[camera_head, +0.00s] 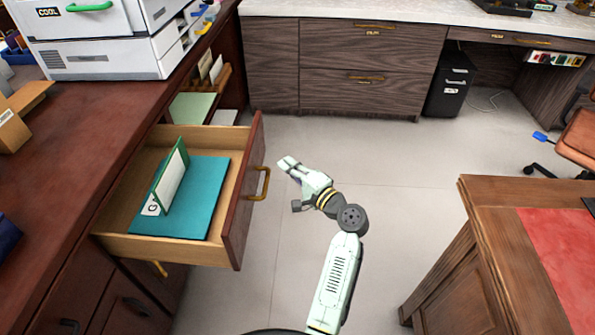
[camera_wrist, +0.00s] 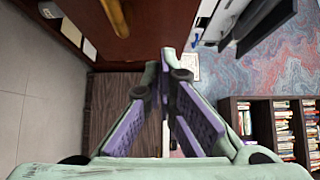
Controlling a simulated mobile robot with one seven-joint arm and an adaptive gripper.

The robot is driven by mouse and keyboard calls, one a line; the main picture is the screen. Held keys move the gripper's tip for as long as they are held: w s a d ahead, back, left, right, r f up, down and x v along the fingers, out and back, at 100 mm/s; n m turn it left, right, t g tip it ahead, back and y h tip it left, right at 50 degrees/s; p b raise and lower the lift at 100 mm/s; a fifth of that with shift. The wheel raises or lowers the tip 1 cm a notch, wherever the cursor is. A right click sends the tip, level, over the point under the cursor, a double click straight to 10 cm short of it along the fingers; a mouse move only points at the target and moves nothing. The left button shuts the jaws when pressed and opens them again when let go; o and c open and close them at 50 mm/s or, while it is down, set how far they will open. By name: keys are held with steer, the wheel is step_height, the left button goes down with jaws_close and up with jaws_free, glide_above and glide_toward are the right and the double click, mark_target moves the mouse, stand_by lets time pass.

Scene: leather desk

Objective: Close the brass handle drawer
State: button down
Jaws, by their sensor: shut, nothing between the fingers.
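The brass handle drawer (camera_head: 242,205) stands pulled out from the wooden desk on the left in the head view. Its brass handle (camera_head: 262,184) is on the reddish-brown front panel. The drawer holds a teal folder (camera_head: 205,210) lying flat and a green-and-white folder (camera_head: 170,180) standing tilted. My gripper (camera_head: 287,163) is shut and empty, just right of the drawer front, apart from the handle in the picture. In the wrist view my gripper (camera_wrist: 172,65) shows its fingers converging at the tips, and the brass handle (camera_wrist: 115,18) is at the top edge, left of them.
The desk top (camera_head: 70,150) carries a white printer (camera_head: 100,40). Grey wood cabinets (camera_head: 350,75) and a black bin (camera_head: 450,88) stand at the back. Another wooden desk (camera_head: 480,230) is at the right. The floor (camera_head: 400,160) between is clear.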

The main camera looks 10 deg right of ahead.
mark_target(256, 151)
steer(key=w+a, duration=0.1)
steer(key=w+a+p, duration=0.1)
steer(key=a, duration=0.1)
steer(key=w+a+p, duration=0.1)
steer(key=a, duration=0.1)
steer(key=shift+w+a, duration=0.15)
steer(key=shift+w, duration=0.15)
steer(key=shift+w+a, duration=0.1)
steer(key=shift+a, duration=0.05)
